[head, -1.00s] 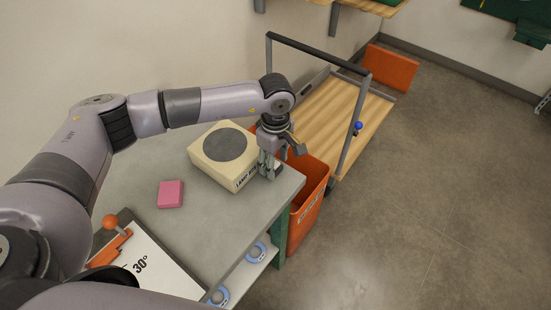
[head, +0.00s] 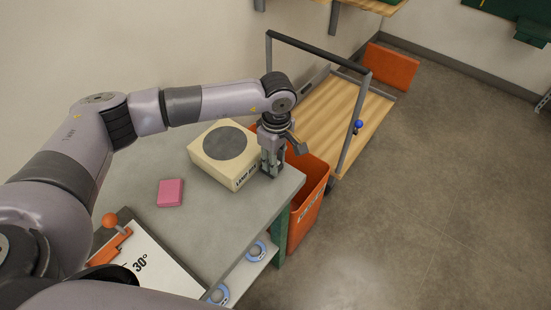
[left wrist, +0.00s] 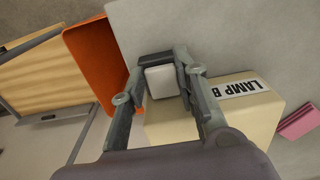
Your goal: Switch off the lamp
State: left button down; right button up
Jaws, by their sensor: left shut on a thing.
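A cream box (head: 214,170) with a dark grey disc (head: 225,144) on top stands on the grey table. Its front label begins with "LAMP"; the rest is hard to read. The box also shows in the left wrist view (left wrist: 265,120), with its label at the right. My left gripper (head: 271,170) points down at the box's right end, near the table's corner. In the left wrist view my left gripper (left wrist: 163,74) is shut on a small pale block (left wrist: 163,83) beside the box. I cannot tell whether the block is joined to the box. My right gripper is out of view.
A pink block (head: 170,193) lies on the table (head: 206,222) left of the box. A white board (head: 155,262) marked 30° with an orange-knobbed lever is nearer. An orange bin (head: 309,205) stands against the table's right side. A wooden-decked cart (head: 345,110) is behind it.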

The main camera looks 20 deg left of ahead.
pick_arm(q)
jog(key=shift+d+f+t+y+b, duration=0.3)
jog(key=shift+y+b, duration=0.3)
jog(key=shift+b, duration=0.5)
jog(key=shift+s+y+b, duration=0.1)
jog(key=shift+y+b, duration=0.3)
jog(key=shift+b, duration=0.05)
jog(key=shift+r, duration=0.15)
jog(key=c, duration=1.4)
grip_release()
jog(key=shift+o, duration=0.8)
